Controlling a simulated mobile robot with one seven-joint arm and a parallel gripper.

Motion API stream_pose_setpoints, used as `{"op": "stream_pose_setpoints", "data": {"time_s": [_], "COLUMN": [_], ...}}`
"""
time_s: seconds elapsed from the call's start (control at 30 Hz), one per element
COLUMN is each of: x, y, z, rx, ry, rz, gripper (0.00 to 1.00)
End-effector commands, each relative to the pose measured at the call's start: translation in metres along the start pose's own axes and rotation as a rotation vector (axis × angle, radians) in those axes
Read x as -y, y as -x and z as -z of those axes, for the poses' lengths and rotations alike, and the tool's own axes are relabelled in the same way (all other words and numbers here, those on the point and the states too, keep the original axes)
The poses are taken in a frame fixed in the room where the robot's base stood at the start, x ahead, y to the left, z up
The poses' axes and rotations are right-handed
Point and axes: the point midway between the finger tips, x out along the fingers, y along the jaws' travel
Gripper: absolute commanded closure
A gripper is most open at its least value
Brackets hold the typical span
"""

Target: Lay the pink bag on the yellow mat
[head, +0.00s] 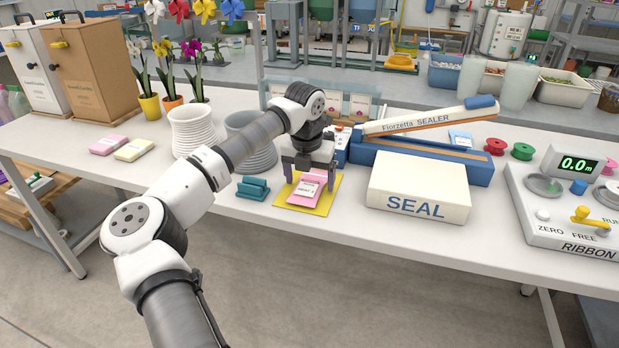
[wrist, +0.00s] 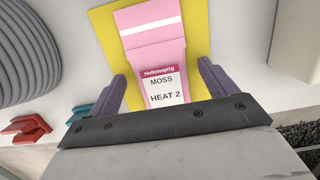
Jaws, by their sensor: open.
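The pink bag (head: 306,190) lies on the yellow mat (head: 324,203) on the white bench. In the wrist view the bag (wrist: 155,50) shows a label reading "MOSS" and "HEAT 2", with yellow mat (wrist: 195,25) showing on both sides of it. My gripper (head: 309,175) is above the near part of the bag, fingers pointing down. In the wrist view its two purple fingers (wrist: 162,85) are spread, one on each side of the bag, with gaps between them and the bag. I cannot tell the exact height of the fingertips above the mat.
A teal clip-like object (head: 253,188) lies left of the mat. A white ribbed pot (head: 192,130) and a grey one (head: 250,135) stand behind it. The SEAL box (head: 418,188) and Fiorzetta sealer (head: 430,120) are at right. Another pink bag (head: 108,145) and a cream bag (head: 134,150) lie far left.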

Motion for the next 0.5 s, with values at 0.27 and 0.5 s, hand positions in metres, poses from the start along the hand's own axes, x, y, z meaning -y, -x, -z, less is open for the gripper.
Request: {"op": "stream_pose_setpoints", "data": {"time_s": [0.27,0.5], "x": [-0.001,0.000], "y": [0.046,0.096], "z": [-0.001,-0.001], "rx": [0.003,0.002], "ry": [0.001,0.001], "rz": [-0.004,-0.003], "gripper": [0.15,0.15]}}
